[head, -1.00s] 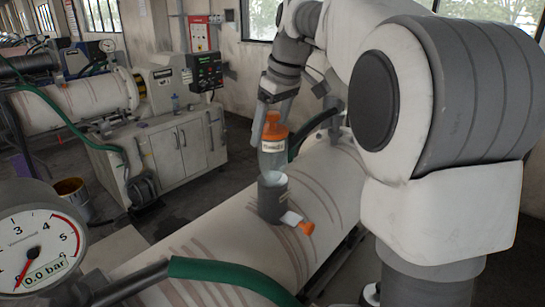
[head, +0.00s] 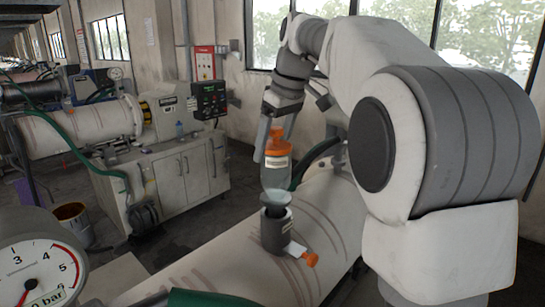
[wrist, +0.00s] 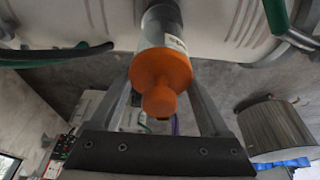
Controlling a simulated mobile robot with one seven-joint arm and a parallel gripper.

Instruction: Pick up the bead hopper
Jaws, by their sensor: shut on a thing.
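The bead hopper (head: 277,172) is a clear bottle-like vessel with an orange cap and collar, a pale label and a funnel-shaped lower end. My gripper (head: 273,142) is shut on it near the orange top. The hopper is upright, with its funnel just above or at the mouth of a dark grey port (head: 274,232) on the large white cylinder (head: 215,262). I cannot tell whether the funnel tip still touches the port. In the wrist view the hopper's orange cap (wrist: 161,75) lies between my two fingers, and its far end is hidden.
An orange-handled valve lever (head: 308,258) sticks out from the port's side. A pressure gauge (head: 38,268) and green hose (head: 205,298) stand in the foreground. A cabinet (head: 180,175) and another mill cylinder (head: 85,127) are behind, left.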

